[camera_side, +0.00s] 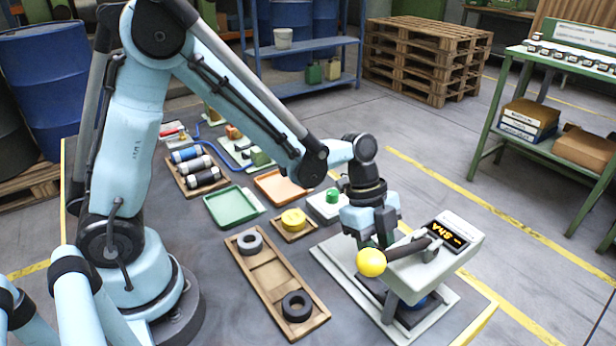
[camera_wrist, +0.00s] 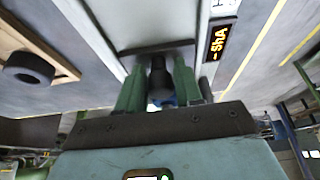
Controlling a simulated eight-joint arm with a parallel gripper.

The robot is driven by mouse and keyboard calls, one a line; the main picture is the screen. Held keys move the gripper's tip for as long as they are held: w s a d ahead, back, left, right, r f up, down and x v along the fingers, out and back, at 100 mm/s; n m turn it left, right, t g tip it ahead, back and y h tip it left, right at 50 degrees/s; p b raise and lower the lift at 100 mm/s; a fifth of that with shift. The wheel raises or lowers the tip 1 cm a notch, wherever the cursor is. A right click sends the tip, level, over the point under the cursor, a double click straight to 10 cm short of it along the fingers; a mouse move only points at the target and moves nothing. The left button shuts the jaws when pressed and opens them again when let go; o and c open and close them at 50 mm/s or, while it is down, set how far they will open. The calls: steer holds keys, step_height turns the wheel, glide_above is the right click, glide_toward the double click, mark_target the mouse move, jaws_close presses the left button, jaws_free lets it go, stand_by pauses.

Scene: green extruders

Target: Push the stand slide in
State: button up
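The test stand (camera_side: 437,252) is a pale grey device with an orange-lit display, a dark lever ending in a yellow ball (camera_side: 371,262), and a pale base plate at the right of the table. A dark flat part, which may be its slide (camera_side: 370,287), shows low on the base. My gripper (camera_wrist: 160,78) is pointed at the stand, just left of its head in the side view. In the wrist view its green fingers stand apart on either side of a dark rounded part. I cannot tell whether they touch it.
A wooden tray (camera_side: 267,273) with grey and black rings lies left of the stand. A yellow disc (camera_side: 293,219), a green tray (camera_side: 232,206) and an orange tray (camera_side: 281,186) lie behind it. The table's front right edge is close to the stand.

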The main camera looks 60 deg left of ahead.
steer(key=shift+a+f, duration=0.1)
steer(key=shift+a, duration=0.1)
steer(key=shift+o, duration=0.4)
steer(key=shift+r, duration=2.35)
steer(key=a+r, duration=0.4)
steer(key=a, duration=0.3)
steer(key=s+a+r+n+t+y, duration=0.3)
steer(key=s+a+n+t, duration=0.3)
steer(key=n, duration=1.2)
steer(key=shift+s+t+y, duration=0.5)
steer(key=shift+t+y, duration=0.1)
steer(key=shift+y, duration=0.2)
